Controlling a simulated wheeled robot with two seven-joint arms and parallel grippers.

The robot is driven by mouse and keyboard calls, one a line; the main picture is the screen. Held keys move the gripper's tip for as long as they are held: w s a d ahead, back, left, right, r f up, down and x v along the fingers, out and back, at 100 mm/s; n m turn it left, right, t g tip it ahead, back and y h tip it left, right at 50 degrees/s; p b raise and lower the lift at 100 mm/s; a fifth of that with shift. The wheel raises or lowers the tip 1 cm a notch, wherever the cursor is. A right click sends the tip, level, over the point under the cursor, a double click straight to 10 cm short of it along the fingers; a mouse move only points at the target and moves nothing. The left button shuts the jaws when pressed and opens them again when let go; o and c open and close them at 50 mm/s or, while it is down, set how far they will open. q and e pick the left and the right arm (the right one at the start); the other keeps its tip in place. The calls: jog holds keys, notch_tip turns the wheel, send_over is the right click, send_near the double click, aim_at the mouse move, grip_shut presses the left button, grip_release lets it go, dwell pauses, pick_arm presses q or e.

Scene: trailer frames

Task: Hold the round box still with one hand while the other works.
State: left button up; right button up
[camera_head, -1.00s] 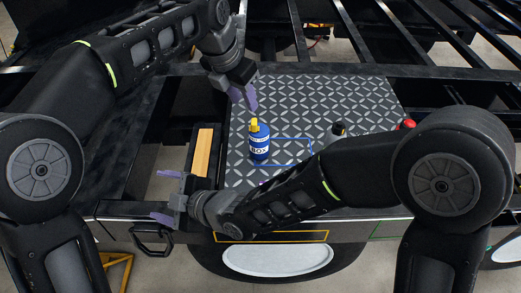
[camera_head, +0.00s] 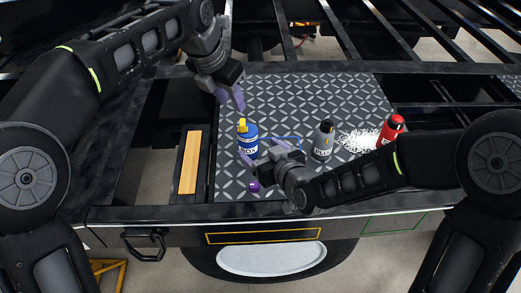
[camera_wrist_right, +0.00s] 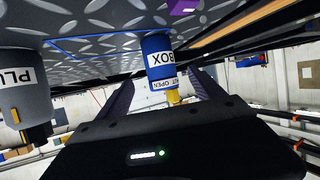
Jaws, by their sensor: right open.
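The round box is a blue can with a yellow top and a white BOX label (camera_head: 247,147). It stands upright on the patterned metal plate (camera_head: 300,97). My right gripper (camera_head: 262,158) is low beside the box on its near right side. In the right wrist view, its two fingers are apart, with the box (camera_wrist_right: 158,62) ahead between them in the picture; no contact is clear. My left gripper (camera_head: 232,98) hangs above and behind the box, apart from it. Whether its fingers are parted is unclear.
A grey canister (camera_head: 323,140) stands right of the right gripper. A white pile (camera_head: 357,140) and a red canister (camera_head: 390,131) are further right. A small purple block (camera_head: 253,185) lies near the front edge. A wooden strip (camera_head: 190,162) lies left. The plate's back is clear.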

aim_at(253, 144)
jog(key=shift+w+a, duration=0.1)
jog(key=shift+x, duration=3.8)
jog(key=shift+f, duration=0.1)
jog(key=shift+c, duration=0.3)
jog(key=c, duration=1.5)
